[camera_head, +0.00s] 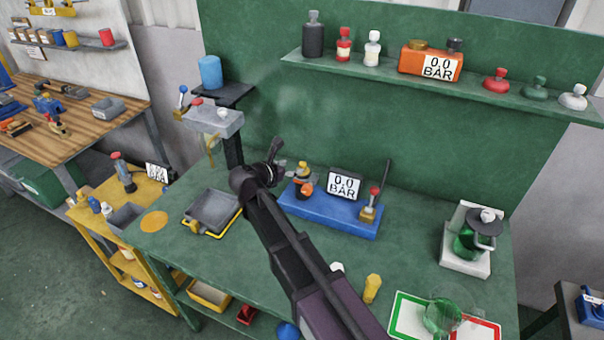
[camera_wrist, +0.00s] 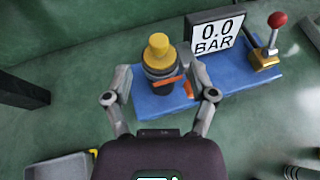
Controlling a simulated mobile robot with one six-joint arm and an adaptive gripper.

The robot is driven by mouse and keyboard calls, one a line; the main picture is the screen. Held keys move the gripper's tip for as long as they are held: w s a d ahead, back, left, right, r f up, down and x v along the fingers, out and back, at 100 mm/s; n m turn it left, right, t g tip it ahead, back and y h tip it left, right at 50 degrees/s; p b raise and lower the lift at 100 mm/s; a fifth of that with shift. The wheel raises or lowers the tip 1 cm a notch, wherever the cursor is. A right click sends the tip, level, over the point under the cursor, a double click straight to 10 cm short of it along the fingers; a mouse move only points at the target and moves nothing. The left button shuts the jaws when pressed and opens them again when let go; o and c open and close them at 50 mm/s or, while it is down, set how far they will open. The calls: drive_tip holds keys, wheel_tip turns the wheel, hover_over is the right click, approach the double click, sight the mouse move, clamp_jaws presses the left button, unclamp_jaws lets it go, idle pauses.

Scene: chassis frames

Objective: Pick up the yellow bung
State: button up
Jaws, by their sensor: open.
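A yellow bung (camera_wrist: 158,47) stands upright in a dark fitting on a blue block (camera_wrist: 232,82) in the wrist view. In the head view, the yellow bung (camera_head: 302,168) is on the same blue block (camera_head: 340,213), right of my gripper (camera_head: 281,160). In the wrist view, my gripper (camera_wrist: 159,80) is open, with one finger on each side of the dark fitting. The bung shows just beyond the fingertips, and nothing is held. Another yellow stopper-like piece (camera_head: 372,288) stands on the green bench; I cannot tell which piece the task means.
A 0.0 BAR display (camera_head: 344,185) and a red-knobbed lever (camera_head: 372,204) share the blue block. A grey tray (camera_head: 213,210) lies left of it. A green flask stand (camera_head: 467,258) is at right. A shelf (camera_head: 450,93) runs above. The bench between block and flask is clear.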

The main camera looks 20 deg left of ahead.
sight(302, 164)
idle(0.3)
drive_tip(key=shift+b+x, duration=1)
drive_tip(key=shift+x, duration=1.7)
drive_tip(key=shift+a, duration=0.1)
clamp_jaws()
